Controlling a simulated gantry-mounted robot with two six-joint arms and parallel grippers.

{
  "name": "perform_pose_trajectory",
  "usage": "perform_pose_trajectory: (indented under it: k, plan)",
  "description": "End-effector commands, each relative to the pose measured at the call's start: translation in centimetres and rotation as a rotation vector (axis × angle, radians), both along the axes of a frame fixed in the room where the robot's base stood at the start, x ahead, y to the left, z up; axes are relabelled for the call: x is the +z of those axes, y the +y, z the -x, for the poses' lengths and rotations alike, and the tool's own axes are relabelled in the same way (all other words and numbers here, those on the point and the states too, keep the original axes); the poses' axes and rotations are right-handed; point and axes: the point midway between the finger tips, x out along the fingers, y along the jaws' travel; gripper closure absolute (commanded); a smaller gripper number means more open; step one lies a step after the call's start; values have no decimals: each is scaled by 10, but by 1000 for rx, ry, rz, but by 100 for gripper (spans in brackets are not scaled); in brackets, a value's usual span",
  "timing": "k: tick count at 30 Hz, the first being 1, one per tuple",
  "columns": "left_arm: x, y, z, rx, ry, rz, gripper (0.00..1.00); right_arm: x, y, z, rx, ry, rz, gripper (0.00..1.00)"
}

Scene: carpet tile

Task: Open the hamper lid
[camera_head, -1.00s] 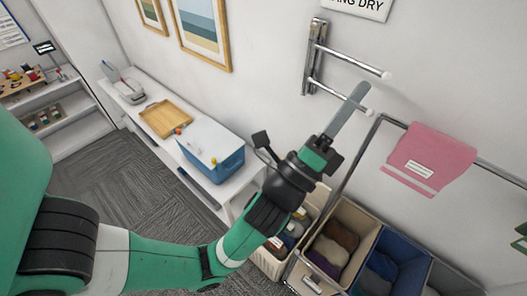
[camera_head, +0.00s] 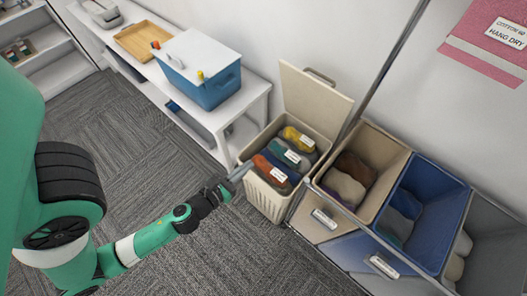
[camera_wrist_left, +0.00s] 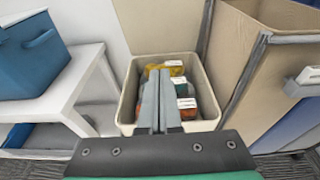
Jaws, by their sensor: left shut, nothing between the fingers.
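The cream hamper (camera_head: 262,196) stands on the carpet with its lid (camera_head: 312,98) up, near the wall behind. Folded clothes with white tags (camera_head: 283,158) show inside. In the left wrist view the hamper (camera_wrist_left: 125,112) lies ahead, with the lid (camera_wrist_left: 160,28) upright behind it. My left gripper (camera_head: 243,171) is shut and empty, its fingertips at the hamper's front left rim, well below the lid. Contact with the rim cannot be told. In the left wrist view the shut fingers (camera_wrist_left: 158,78) overlap the hamper's opening. My right gripper is not in view.
A white bench (camera_head: 235,124) with a blue cooler (camera_head: 213,87) and a wooden tray (camera_head: 140,40) stands left of the hamper. A laundry sorter with beige (camera_head: 388,148) and blue (camera_head: 437,190) bins stands close on its right. Open carpet (camera_head: 140,160) lies in front.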

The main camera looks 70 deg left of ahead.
Motion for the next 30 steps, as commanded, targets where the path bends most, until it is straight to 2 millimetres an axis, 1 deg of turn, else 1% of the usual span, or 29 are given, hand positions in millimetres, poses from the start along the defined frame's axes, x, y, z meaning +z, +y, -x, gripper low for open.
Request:
perform_pose_trajectory:
  k: [1, 6, 9, 13, 18, 30]
  plan:
    - [5, 6, -7, 6, -3, 0, 100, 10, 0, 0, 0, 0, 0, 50]
    - [-2, 23, -35, 5, -5, -1, 100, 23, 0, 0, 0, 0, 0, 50]
    - [-8, 32, -51, 2, -5, -1, 100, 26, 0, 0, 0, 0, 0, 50]
    - [-15, 40, -65, 1, -3, -1, 100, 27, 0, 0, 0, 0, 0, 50]
    - [-17, 45, -72, 0, -4, 0, 100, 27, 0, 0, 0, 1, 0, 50]
    - [-16, 44, -74, -2, -3, 0, 100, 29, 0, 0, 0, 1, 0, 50]
